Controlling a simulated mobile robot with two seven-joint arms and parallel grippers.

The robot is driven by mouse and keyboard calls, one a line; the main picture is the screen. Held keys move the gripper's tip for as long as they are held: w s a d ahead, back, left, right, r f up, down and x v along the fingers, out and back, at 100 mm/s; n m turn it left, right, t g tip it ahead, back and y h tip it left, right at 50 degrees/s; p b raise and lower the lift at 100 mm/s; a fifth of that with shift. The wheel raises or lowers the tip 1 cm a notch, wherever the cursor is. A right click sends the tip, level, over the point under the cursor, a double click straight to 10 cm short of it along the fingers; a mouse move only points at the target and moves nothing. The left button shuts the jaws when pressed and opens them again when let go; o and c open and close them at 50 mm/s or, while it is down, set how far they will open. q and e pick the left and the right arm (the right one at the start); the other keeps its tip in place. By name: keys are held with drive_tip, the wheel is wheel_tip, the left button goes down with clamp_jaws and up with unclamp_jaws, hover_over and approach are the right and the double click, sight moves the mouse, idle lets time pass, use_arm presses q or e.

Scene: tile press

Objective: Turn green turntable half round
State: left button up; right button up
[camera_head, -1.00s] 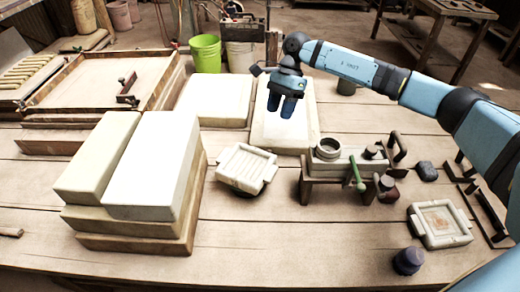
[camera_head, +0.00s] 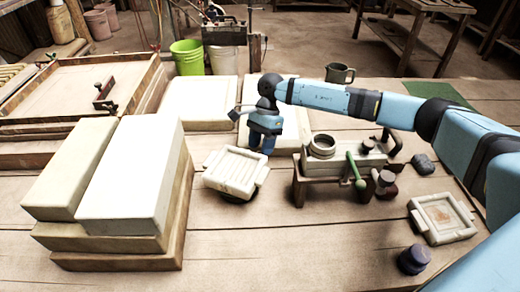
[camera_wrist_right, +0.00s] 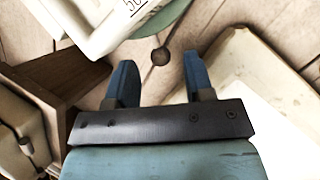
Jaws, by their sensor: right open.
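A white tile mould (camera_head: 231,174) with a ribbed inside sits on the turntable, left of centre in the head view. The mould hides most of the turntable. In the right wrist view the green rim of the turntable (camera_wrist_right: 170,16) shows beneath the white mould (camera_wrist_right: 100,22), with a thin rod ending in a dark ball knob (camera_wrist_right: 160,57). My right gripper (camera_head: 261,148) points down just behind the mould. In the wrist view its open fingers (camera_wrist_right: 158,70) lie on either side of the knob's line, with the knob near the fingertips; contact is not visible. My left gripper is not in view.
Stacked pale blocks (camera_head: 130,180) stand left of the mould. A pale slab (camera_head: 290,128) lies behind. Another mould (camera_head: 442,218) and a dark cup (camera_head: 414,260) are at right. The front table is clear.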

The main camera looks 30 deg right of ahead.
drive_tip(key=shift+x, duration=0.8)
clamp_jaws()
